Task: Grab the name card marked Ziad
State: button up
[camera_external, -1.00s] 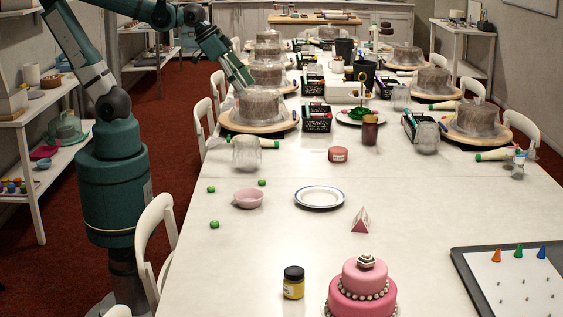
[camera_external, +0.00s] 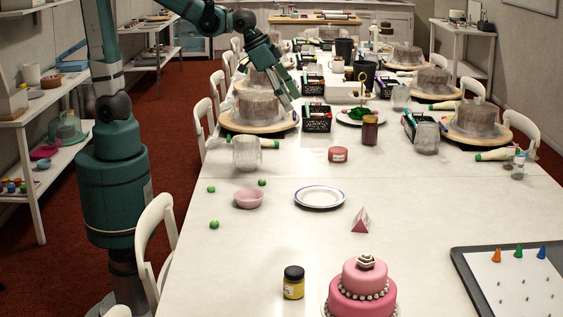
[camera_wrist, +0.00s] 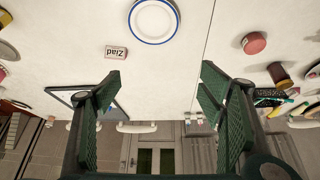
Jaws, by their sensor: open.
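The Ziad name card (camera_wrist: 116,52) lies on the table in the wrist view, left of and below the blue-rimmed plate (camera_wrist: 153,20), its lettering upside down. In the external view it appears as a small pink and white tent shape (camera_external: 361,220) to the right of and nearer than the plate (camera_external: 319,196); its lettering cannot be read there. My gripper (camera_wrist: 160,78) is open, with nothing between its fingers. In the external view my gripper (camera_external: 290,103) is above the left side of the table near the cakes, farther back than the card and apart from it.
A pink tiered cake (camera_external: 362,290) and yellow jar (camera_external: 293,283) stand in front. A pink bowl (camera_external: 248,198), a pink tub (camera_external: 338,155) and a dark red jar (camera_external: 370,128) stand behind. A board with pegs (camera_external: 510,285) lies at right. The table around the card is clear.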

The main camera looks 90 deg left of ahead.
jog(key=w+d+f, duration=0.9)
jog(key=w+d, duration=0.1)
jog(key=w, duration=0.2)
jog(key=m+g, duration=0.1)
send_near(361, 212)
jog(key=x, duration=0.2)
jog(key=shift+w+d+f+g+b, duration=0.15)
jog(key=shift+w+f+g+b, duration=0.1)
jog(key=shift+f+g+b, duration=0.1)
jog(key=shift+x, duration=1.3)
jog(key=shift+b, duration=0.3)
jog(key=shift+b+x, duration=0.65)
jog(key=shift+x, duration=1.9)
jog(key=shift+w, duration=0.2)
